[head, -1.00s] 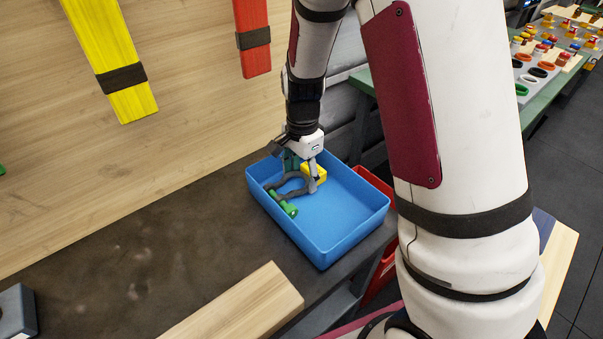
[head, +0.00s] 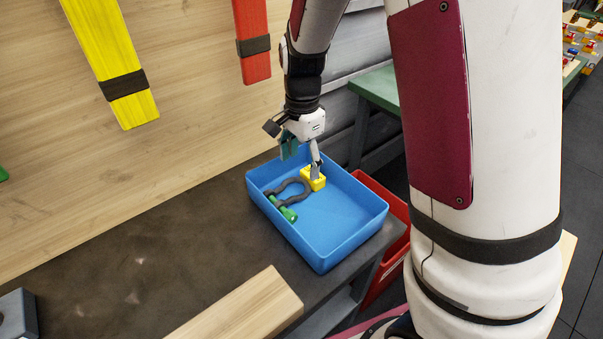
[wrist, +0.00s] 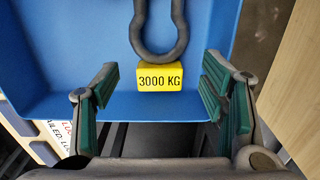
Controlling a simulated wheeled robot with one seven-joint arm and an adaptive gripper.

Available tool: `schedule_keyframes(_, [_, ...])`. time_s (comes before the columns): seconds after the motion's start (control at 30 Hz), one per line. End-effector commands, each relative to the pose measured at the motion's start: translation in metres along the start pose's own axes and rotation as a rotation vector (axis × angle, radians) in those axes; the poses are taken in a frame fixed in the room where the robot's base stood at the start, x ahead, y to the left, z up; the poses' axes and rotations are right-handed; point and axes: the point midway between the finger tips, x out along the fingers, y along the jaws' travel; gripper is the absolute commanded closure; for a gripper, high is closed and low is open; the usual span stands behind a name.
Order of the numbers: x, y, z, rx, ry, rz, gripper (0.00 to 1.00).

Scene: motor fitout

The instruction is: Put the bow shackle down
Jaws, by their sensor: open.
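The bow shackle, a dark grey bow (head: 294,189) with a green pin (head: 285,210), lies in the blue tray (head: 345,246). A yellow block (head: 308,184) marked "3000 KG" is at its bow end; it also shows in the wrist view (wrist: 160,78). In the wrist view the bow (wrist: 160,45) enters from the top and meets the block; the pin is out of that view. My gripper (head: 303,157) is open and empty at the tray's back end. In the wrist view its green-padded fingers (wrist: 162,105) stand wide apart, on either side of the block.
A red bin (head: 378,190) stands right of the blue tray, below the bench edge. A wooden board (head: 240,312) lies at the bench front. The dark bench top (head: 140,250) left of the tray is mostly clear. Yellow (head: 110,60) and red straps hang on the wooden wall.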

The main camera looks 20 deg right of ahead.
Motion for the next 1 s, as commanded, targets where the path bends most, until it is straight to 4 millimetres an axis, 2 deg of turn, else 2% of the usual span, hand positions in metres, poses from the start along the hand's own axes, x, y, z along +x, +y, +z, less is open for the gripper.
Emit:
schedule_keyframes(0.03, [-0.013, -0.001, 0.0, -0.002, 0.001, -0.004, 0.34])
schedule_keyframes(0.2, [-0.04, 0.0, 0.0, -0.002, 0.001, -0.002, 0.34])
schedule_keyframes(0.43, [-0.059, 0.002, 0.001, -0.008, -0.001, -0.002, 0.34])
schedule_keyframes(0.53, [-0.072, 0.009, 0.004, -0.051, -0.006, -0.018, 0.34])
schedule_keyframes(0.67, [-0.099, 0.033, 0.012, -0.182, -0.015, -0.06, 0.34])
schedule_keyframes(0.8, [-0.131, 0.069, 0.025, -0.376, -0.005, -0.115, 0.34])
schedule_keyframes(1.0, [-0.162, 0.125, 0.043, -0.657, 0.049, -0.179, 0.34])
